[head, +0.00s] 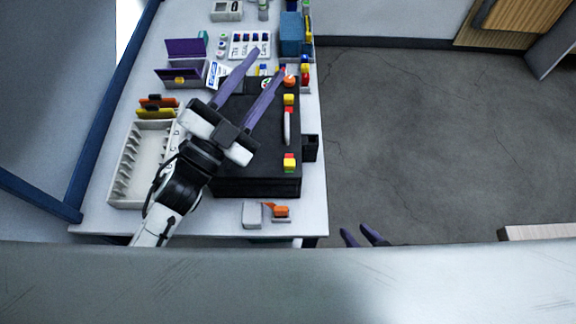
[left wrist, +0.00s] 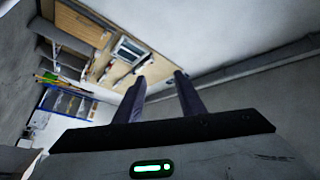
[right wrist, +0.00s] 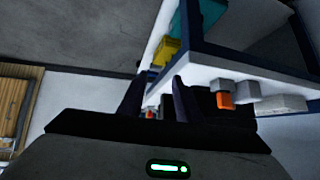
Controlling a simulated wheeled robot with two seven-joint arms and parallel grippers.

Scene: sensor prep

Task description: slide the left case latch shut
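The black case (head: 262,172) lies closed on the table, its handle (head: 287,127) on its right side. One yellow-and-red latch (head: 289,100) sits above the handle in the head view, and another (head: 289,162) sits below it. Whether either latch is slid shut is too small to tell. My left gripper (head: 270,64) is over the far end of the case, its purple fingers apart and empty. Its fingers (left wrist: 160,78) also show apart in the left wrist view. My right gripper (head: 358,230) is open and empty, off the table's right edge.
A pale slotted tray (head: 128,165) stands left of the case. A grey block (head: 252,214) and an orange item (head: 280,211) lie at the near edge. The floor at right is clear.

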